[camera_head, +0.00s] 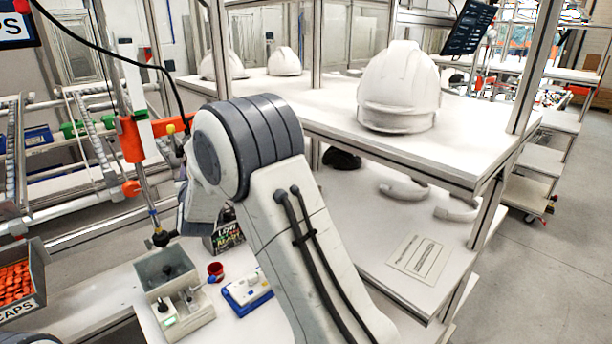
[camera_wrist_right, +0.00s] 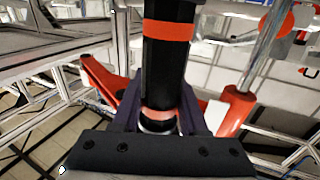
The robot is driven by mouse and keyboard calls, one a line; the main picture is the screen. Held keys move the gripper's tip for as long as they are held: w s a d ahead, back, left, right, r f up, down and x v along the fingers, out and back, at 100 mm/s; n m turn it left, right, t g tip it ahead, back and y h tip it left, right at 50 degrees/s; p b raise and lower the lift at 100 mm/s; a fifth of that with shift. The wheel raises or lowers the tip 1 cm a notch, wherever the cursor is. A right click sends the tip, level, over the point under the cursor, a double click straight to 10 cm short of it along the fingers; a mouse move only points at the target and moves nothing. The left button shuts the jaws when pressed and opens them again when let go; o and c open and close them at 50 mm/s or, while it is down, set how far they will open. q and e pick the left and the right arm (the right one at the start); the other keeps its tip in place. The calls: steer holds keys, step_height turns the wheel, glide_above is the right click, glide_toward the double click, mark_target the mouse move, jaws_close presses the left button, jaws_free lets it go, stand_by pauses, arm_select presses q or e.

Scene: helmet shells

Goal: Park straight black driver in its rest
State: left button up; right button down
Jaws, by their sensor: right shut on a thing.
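The straight black driver (camera_wrist_right: 167,68), a black cylinder with orange-red bands, fills the middle of the right wrist view. My right gripper (camera_wrist_right: 160,112) is shut around it, one dark finger on each side. Orange-red bracket parts show behind it in that view, one at the left (camera_wrist_right: 104,80) and one at the right (camera_wrist_right: 234,112); I cannot tell which is the rest. In the head view my right arm hides the gripper's fingers and most of the driver. An orange holder (camera_head: 130,138) on a metal rod stands left of the arm there. My left gripper is not in view.
White shelves (camera_head: 325,105) with a white helmet shell (camera_head: 399,88) stand close on the right. Below are a grey box (camera_head: 166,268), a red cup (camera_head: 215,270) and a blue-and-white case (camera_head: 246,291). A black cable (camera_head: 110,50) hangs down towards my right wrist.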

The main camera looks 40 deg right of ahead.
steer(key=s+d+b, duration=0.4)
steer(key=s+d, duration=0.2)
steer(key=shift+d, duration=0.2)
stand_by(0.4)
steer(key=s+d+b, duration=0.3)
steer(key=s+d, duration=0.3)
steer(key=shift+d, duration=0.15)
steer(key=shift+b, duration=0.3)
